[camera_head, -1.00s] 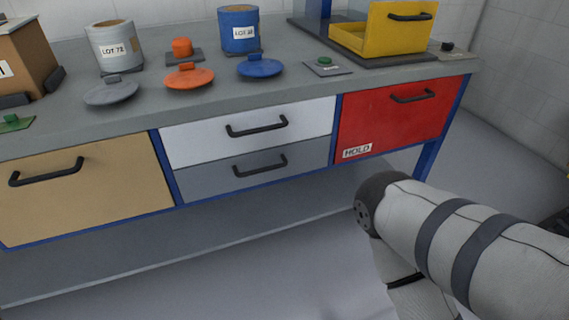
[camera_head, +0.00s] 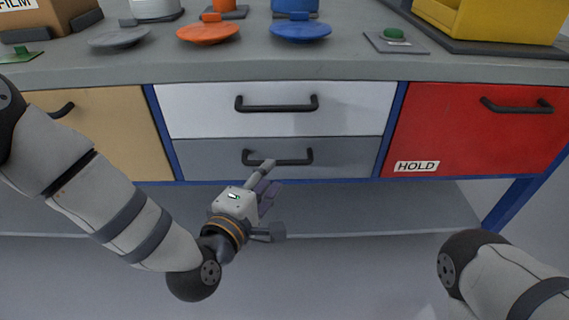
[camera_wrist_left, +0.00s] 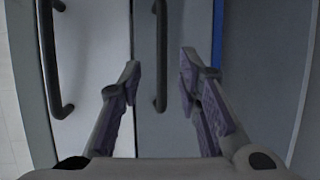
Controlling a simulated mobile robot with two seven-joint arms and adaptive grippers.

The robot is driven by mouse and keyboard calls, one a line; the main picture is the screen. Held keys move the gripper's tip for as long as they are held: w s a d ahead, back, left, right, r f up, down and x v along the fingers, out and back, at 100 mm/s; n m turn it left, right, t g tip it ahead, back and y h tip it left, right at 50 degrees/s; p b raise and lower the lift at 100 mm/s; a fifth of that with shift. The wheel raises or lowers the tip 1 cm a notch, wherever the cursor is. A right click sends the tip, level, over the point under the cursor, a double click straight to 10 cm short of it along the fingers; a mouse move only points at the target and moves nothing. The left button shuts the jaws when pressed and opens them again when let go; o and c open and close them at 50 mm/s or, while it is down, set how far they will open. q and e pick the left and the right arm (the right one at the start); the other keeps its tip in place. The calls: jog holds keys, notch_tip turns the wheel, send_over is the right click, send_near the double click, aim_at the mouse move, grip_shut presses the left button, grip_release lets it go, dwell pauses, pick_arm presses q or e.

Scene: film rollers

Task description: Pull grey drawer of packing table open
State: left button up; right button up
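The grey drawer (camera_head: 205,158) is shut, below the white drawer in the packing table. Its black bar handle (camera_head: 295,160) is partly covered by a finger of my left gripper (camera_head: 274,200) in the head view. My left gripper is open and empty, in front of the drawer. In the left wrist view the grey drawer front (camera_wrist_left: 185,30) fills the middle, and its handle (camera_wrist_left: 161,55) shows between the two spread fingertips (camera_wrist_left: 160,66). I see no clear contact with the handle. My right gripper is out of view; only part of that arm shows.
The white drawer (camera_head: 200,105) with its own handle (camera_head: 277,108) is directly above. A tan front (camera_head: 110,125) is on the left and a red front marked HOLD (camera_head: 450,130) on the right. Lids and containers stand on the worktop (camera_head: 350,68). A lower shelf (camera_head: 350,210) lies below.

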aim_at(279, 164)
pick_arm(q)
jog(key=b+x, duration=0.1)
jog(key=x, duration=0.6)
jog(key=shift+f, duration=0.1)
jog(key=shift+c, duration=0.5)
grip_shut()
